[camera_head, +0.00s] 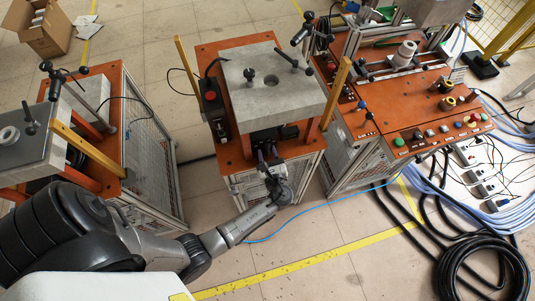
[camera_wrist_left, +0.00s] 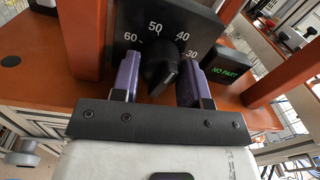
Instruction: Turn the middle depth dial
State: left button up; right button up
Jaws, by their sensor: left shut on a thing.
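The middle depth dial (camera_wrist_left: 160,66) is a black knob on a dark plate (camera_wrist_left: 205,38) with white numbers 60, 50, 40 and 30 around its top. My left gripper (camera_wrist_left: 158,78) has one purple finger on each side of the knob and is shut on it. In the head view my left gripper (camera_head: 268,158) reaches the front of the middle machine (camera_head: 238,146), under its pale top block (camera_head: 285,95). The knob is hidden or too small to make out there. My right gripper is not in view.
A small display reading "NO PART" (camera_wrist_left: 228,70) sits right of the dial. Orange posts (camera_wrist_left: 88,40) flank the plate. Similar machines stand left (camera_head: 150,150) and right (camera_head: 350,160). Black hoses (camera_head: 480,265) and a blue cable (camera_head: 335,202) lie on the floor.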

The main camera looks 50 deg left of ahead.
pick_arm(q)
jog(key=o, duration=0.9)
